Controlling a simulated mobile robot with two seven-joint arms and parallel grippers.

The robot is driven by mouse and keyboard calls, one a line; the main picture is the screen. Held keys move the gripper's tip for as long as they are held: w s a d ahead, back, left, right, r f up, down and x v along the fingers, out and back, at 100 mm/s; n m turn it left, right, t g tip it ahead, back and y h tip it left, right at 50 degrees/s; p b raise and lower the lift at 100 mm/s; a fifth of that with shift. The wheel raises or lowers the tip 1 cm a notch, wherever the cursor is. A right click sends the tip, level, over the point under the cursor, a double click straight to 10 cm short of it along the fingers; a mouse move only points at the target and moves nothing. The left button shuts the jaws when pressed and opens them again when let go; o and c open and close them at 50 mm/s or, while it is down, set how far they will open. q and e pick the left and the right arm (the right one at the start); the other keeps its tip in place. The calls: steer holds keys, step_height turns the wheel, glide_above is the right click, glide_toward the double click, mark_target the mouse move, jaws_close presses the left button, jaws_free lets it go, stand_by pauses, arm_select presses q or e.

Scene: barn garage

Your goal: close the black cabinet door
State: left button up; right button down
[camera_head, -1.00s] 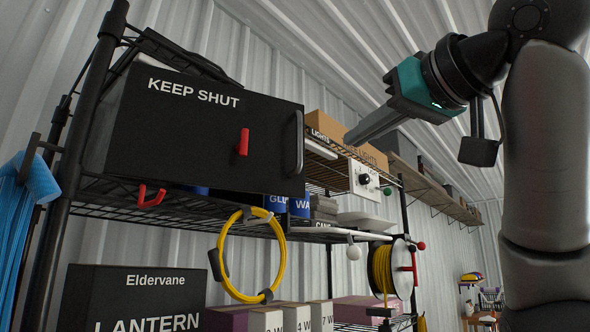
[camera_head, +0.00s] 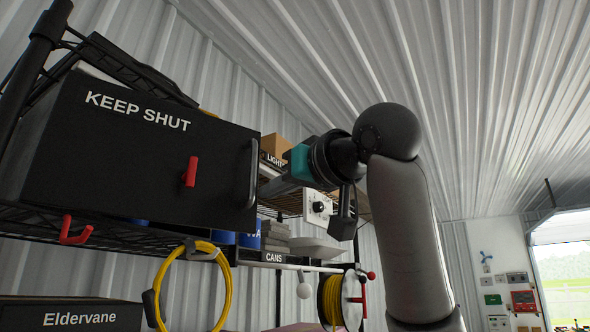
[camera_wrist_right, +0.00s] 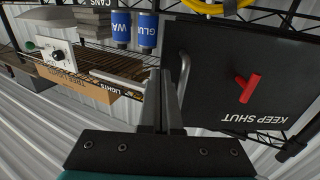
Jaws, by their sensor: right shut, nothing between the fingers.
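The black cabinet door (camera_head: 110,165) carries the white words KEEP SHUT and fills the left of the head view. It has a dark bar handle (camera_head: 254,170) at its right edge and a red peg (camera_head: 190,171) on its face. How far the door stands open is hard to tell. My right gripper (camera_head: 266,190) is shut and empty, its fingers pointing left just beside the handle edge. In the right wrist view the door (camera_wrist_right: 215,90) appears upside down, with the handle (camera_wrist_right: 184,80) close beside my fingers (camera_wrist_right: 161,76). Contact is unclear. My left gripper is out of view.
A wire shelf holds blue cans (camera_head: 249,236), a cardboard box (camera_head: 276,147) and a white dial box (camera_head: 317,207) close to my right arm. Free room lies to the right.

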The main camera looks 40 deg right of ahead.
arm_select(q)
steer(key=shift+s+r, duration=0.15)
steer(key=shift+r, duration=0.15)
arm_select(e)
steer(key=shift+w, duration=1)
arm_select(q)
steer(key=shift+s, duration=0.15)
